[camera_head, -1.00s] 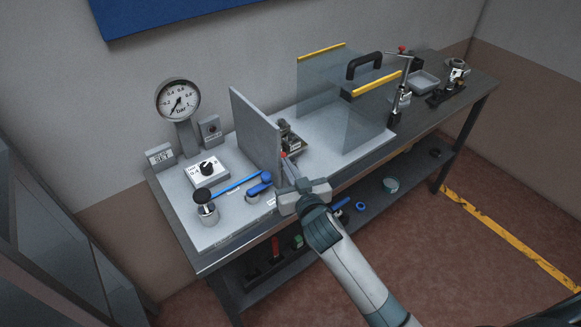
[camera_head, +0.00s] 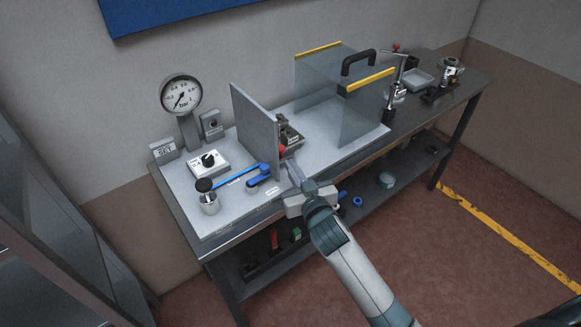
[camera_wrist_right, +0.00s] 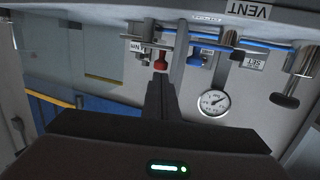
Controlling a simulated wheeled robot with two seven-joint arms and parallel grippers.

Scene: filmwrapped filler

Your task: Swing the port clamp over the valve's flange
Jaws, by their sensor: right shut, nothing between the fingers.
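My right gripper (camera_head: 290,163) is shut and empty at the bench's front edge, just right of the upright grey plate (camera_head: 256,128). Its closed fingers (camera_wrist_right: 160,92) point at a red knob (camera_wrist_right: 161,65) in the right wrist view, close to it; contact cannot be told. A blue lever (camera_head: 259,176) lies left of the plate. My left gripper is out of view.
A clear guard (camera_head: 352,106) with a black handle (camera_head: 358,60) stands right of the fixture. A pressure gauge (camera_head: 181,93), a dial box (camera_head: 208,162) and a capped metal cylinder (camera_head: 208,198) stand left of the plate. A lower shelf (camera_head: 370,196) holds loose parts.

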